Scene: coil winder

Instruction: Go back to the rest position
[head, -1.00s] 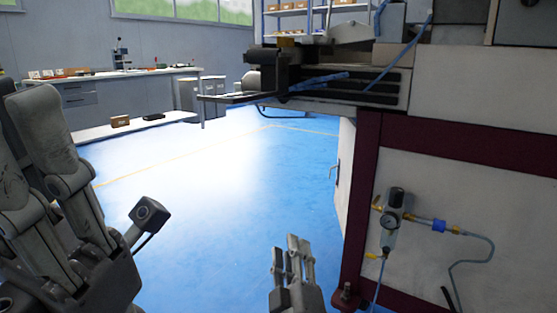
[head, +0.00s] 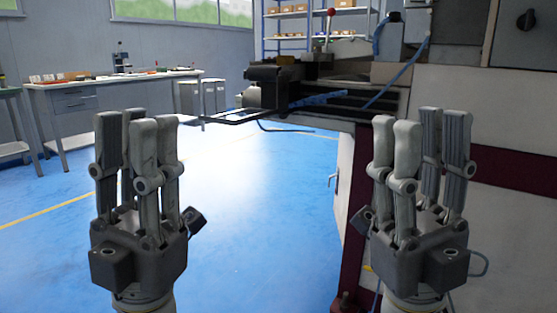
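My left gripper (head: 138,122) is at the left of the head view, upright with its fingers pointing up. Its fingers stand apart with nothing between them. My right gripper (head: 420,122) is at the right, also upright with its fingers apart and empty. It is in front of the machine's lower cabinet and hides part of it. The two grippers are at about the same height, with blue floor between them. Neither is seen touching anything.
The coil winder (head: 330,95) stands at the right, its bed jutting left above the floor. A workbench (head: 110,95) with small items is at the back left, and shelves (head: 310,25) stand behind. The blue floor (head: 260,215) in the middle is clear.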

